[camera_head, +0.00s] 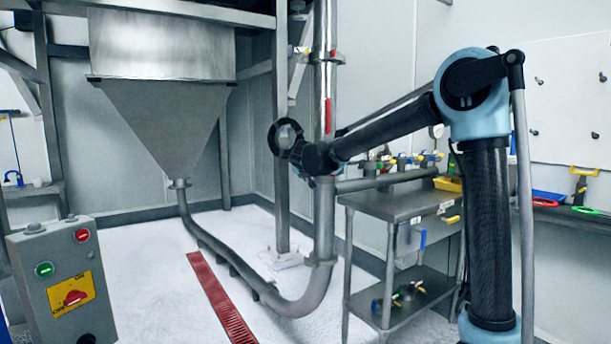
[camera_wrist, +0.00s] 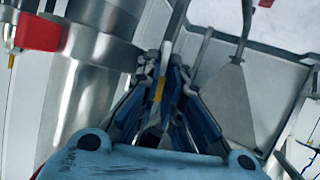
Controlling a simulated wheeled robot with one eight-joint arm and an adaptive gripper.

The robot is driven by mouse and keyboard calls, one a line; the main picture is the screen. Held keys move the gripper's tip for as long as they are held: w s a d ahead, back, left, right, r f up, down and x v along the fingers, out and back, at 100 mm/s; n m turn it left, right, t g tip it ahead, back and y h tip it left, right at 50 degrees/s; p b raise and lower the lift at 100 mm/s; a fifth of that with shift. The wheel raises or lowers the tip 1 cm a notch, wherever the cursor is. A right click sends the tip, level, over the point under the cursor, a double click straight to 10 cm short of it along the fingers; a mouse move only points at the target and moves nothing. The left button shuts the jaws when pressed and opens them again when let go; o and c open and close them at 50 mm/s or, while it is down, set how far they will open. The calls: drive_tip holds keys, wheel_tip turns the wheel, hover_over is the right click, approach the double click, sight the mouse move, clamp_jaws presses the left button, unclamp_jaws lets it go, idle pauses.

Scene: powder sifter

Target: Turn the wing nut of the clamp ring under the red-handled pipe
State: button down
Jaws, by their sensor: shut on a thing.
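The vertical steel pipe (camera_head: 324,215) stands right of centre in the head view, with its red handle (camera_head: 328,115) just above my wrist. In the wrist view the pipe (camera_wrist: 82,80) runs along the left, with the red handle (camera_wrist: 38,32) at upper left. A metal collar that looks like the clamp ring (camera_wrist: 100,47) surrounds it. My gripper (camera_wrist: 165,65) is beside the pipe, its fingers closed together on a small bright metal piece, the wing nut (camera_wrist: 164,54). The fingers mostly hide the nut. In the head view my arm hides the grasp.
A steel hopper (camera_head: 165,120) hangs at left, with a curved pipe running from its outlet. A two-shelf metal cart (camera_head: 395,205) stands close right of the pipe. A control box (camera_head: 62,280) is at front left. The pale floor around the red grate (camera_head: 222,305) is clear.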

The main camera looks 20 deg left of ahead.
drive_tip(key=n+h, duration=0.1)
drive_tip(key=n+t+h, duration=0.1)
drive_tip(key=n, duration=0.2)
drive_tip(key=shift+s+a+f+t+h, duration=0.1)
drive_tip(key=shift+a+f+t+h, duration=0.2)
drive_tip(key=shift+h, duration=0.1)
drive_tip(key=shift+n, duration=0.4)
drive_tip(key=c, duration=1.7)
unclamp_jaws()
drive_tip(key=shift+s+r, duration=0.1)
drive_tip(key=shift+s, duration=0.05)
drive_tip(key=v, duration=1.1)
drive_tip(key=shift+s, duration=0.3)
drive_tip(key=shift+d, duration=0.1)
